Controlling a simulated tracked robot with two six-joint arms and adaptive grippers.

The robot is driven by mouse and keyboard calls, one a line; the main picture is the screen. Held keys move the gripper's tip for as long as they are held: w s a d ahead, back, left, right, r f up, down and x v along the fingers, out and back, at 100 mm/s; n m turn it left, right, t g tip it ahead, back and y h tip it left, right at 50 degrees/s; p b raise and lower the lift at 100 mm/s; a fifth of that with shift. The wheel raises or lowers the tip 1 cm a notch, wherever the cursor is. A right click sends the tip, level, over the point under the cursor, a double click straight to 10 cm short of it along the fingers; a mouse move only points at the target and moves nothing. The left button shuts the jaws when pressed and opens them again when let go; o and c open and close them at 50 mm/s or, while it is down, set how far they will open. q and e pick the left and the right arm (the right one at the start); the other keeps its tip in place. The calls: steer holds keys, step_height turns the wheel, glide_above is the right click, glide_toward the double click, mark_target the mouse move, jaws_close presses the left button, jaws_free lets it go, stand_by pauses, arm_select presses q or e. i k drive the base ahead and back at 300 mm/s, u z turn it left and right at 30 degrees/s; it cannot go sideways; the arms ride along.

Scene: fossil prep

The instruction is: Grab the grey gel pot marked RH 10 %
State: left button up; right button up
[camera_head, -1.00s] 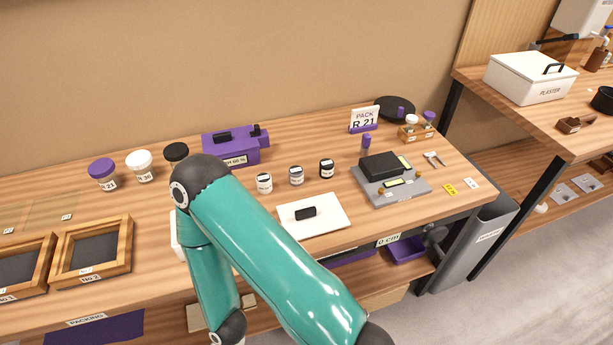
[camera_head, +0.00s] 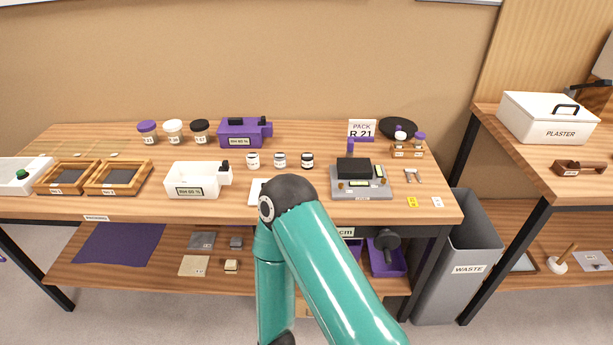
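Three small gel pots stand in a row near the middle of the table: one with a white lid (camera_head: 253,160), one with a greyish lid (camera_head: 280,160) and one with a black lid (camera_head: 307,160). The middle one looks like the grey pot, but the label print is too small to read. All stand upright and apart. One of my teal arms crosses the front of the table, its elbow just in front of the pots. Neither gripper is in view.
A white card (camera_head: 256,190) is partly hidden behind my arm. A white box (camera_head: 198,180) stands left of it, a purple box (camera_head: 243,132) behind the pots. A scale (camera_head: 361,188) stands to the right. Jars (camera_head: 173,132) and framed trays (camera_head: 117,177) lie further left.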

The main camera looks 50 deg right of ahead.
mark_target(280, 158)
steer(key=z, duration=0.25)
steer(key=k, duration=0.25)
steer(key=z, duration=0.55)
steer(key=i, duration=0.4)
